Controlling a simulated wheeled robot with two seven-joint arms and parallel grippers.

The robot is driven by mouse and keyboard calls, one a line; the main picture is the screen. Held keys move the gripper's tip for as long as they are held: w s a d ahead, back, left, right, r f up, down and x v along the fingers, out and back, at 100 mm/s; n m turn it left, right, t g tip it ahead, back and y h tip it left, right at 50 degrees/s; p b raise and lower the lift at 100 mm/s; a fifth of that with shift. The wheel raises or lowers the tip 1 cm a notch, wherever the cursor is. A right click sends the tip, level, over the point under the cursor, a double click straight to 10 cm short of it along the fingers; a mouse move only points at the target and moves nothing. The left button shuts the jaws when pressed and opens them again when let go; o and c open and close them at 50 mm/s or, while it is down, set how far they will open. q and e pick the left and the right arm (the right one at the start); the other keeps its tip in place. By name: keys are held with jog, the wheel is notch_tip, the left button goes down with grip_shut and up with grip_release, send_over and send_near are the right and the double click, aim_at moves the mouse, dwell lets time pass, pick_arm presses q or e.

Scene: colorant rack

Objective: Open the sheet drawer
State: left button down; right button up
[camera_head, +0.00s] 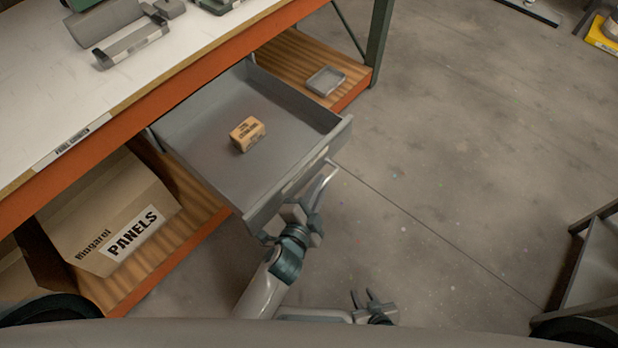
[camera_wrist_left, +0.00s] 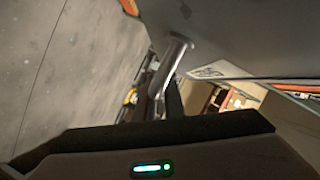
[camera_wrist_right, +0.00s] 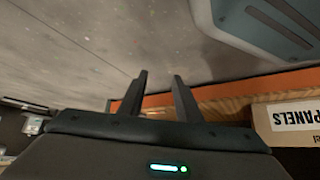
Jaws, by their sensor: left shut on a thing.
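The grey sheet drawer (camera_head: 207,127) is pulled well out from under the workbench, and its inside shows from above. A small tan labelled block (camera_head: 248,133) lies in it. A curved metal handle (camera_head: 319,187) runs along the drawer's front face. My left gripper (camera_head: 303,210) is at the drawer front, shut on the handle. In the left wrist view the handle (camera_wrist_left: 172,62) passes between the dark fingers. My right gripper (camera_head: 370,300) is low in the head view, apart from the drawer. In the right wrist view its two fingers (camera_wrist_right: 160,95) stand apart with nothing between them.
The workbench (camera_head: 75,110) has an orange edge and a wooden lower shelf. A cardboard panels box (camera_head: 105,215) sits on that shelf, left of the drawer. A small grey tray (camera_head: 325,81) lies beyond the drawer. A grey cart (camera_head: 597,265) stands at right. The floor between is clear.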

pick_arm(q)
jog(key=shift+s+d, duration=0.1)
pick_arm(e)
jog(key=shift+s+f, duration=0.2)
jog(key=shift+s, duration=0.15)
pick_arm(q)
jog(key=c, duration=1.8)
grip_release()
jog(key=shift+c, duration=0.2)
pick_arm(e)
jog(key=shift+s, duration=0.2)
jog(key=shift+w, duration=0.1)
